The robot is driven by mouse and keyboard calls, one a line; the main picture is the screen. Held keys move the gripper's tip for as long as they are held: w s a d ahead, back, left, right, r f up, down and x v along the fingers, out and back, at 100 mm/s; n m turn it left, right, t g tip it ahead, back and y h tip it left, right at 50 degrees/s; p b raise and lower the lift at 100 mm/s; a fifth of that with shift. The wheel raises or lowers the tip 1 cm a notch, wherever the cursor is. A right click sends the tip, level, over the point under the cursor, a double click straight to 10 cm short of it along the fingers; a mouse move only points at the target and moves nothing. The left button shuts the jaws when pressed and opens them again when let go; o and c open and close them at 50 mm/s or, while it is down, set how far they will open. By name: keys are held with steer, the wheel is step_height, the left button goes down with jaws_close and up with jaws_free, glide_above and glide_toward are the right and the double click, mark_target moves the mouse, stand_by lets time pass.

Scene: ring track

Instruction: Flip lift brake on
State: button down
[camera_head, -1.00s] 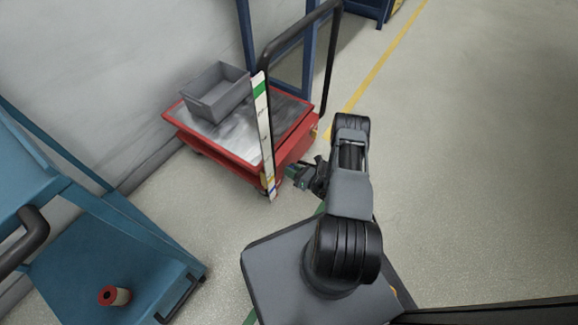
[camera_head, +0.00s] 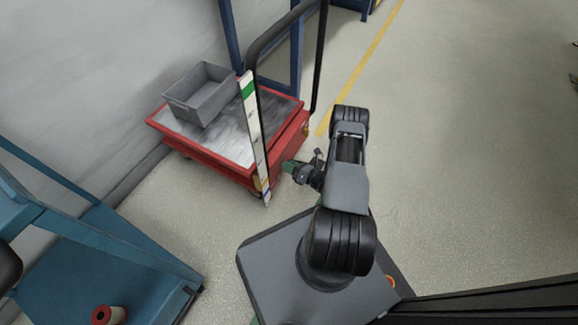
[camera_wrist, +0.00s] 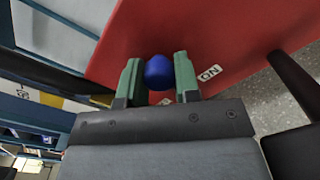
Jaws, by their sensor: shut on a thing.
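The lift is a red cart (camera_head: 225,172) with a grey metal top, a black push handle (camera_head: 322,55) and a white scale strip (camera_head: 250,120). In the wrist view a round blue knob (camera_wrist: 158,72) sits in front of the red panel (camera_wrist: 210,35). A white "ON" label (camera_wrist: 209,73) is just right of the knob. A second pale label (camera_wrist: 166,101) is mostly hidden below it. My gripper (camera_wrist: 158,77) has its green fingers shut on the knob, one on each side. In the head view my gripper (camera_head: 290,167) is at the cart's near right end; the knob is hidden there.
A grey bin (camera_head: 200,93) stands on the cart's top. A teal cart (camera_head: 110,240) with a red-ended spool (camera_head: 108,315) is at lower left. A wall runs behind on the left. Open floor (camera_head: 450,150) lies to the right, past a yellow line (camera_head: 365,65).

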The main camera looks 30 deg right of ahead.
steer(key=shift+a, duration=0.1)
steer(key=c, duration=0.8)
jaws_free()
steer(key=r+p, duration=0.1)
steer(key=r, duration=0.1)
steer(key=s+r+p, duration=0.1)
steer(key=r, duration=0.1)
steer(key=shift+r+p, duration=0.3)
steer(key=shift+p, duration=0.05)
steer(key=s+a+r+p, duration=0.1)
steer(key=s+r+p, duration=0.1)
steer(key=s, duration=0.2)
steer(key=s+r+p, duration=0.2)
steer(key=s+r, duration=0.1)
steer(key=s, duration=0.1)
steer(key=s+a+r+p, duration=0.1)
steer(key=s+r, duration=0.2)
steer(key=s, duration=0.2)
steer(key=shift+a+r+p, duration=0.15)
steer(key=shift+a+p, duration=0.2)
steer(key=shift+p, duration=0.05)
steer(key=shift+w, duration=0.1)
